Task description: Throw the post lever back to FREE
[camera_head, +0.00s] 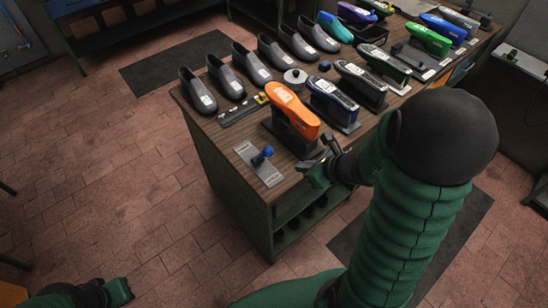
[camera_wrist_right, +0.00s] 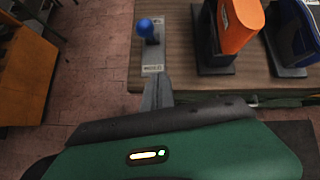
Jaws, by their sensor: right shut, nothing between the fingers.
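The post lever (camera_head: 258,159) has a blue knob and stands on a grey plate (camera_head: 270,177) at the near left corner of the bench. In the right wrist view the blue knob (camera_wrist_right: 145,28) is above the plate (camera_wrist_right: 153,62), beyond my fingers. The plate has small labels at its ends, too small to read. My right gripper (camera_head: 326,157) is at the bench's near edge, right of the plate and apart from the knob. In its wrist view the fingers (camera_wrist_right: 158,92) are shut and empty. My left gripper (camera_head: 120,291) is low at the bottom left, far from the bench; its fingers are unclear.
An orange shoe form (camera_head: 292,110) on a dark stand is just behind the lever plate. A blue-and-black shoe (camera_head: 333,98) stands to its right. Several grey shoes (camera_head: 225,75) line the bench's left side.

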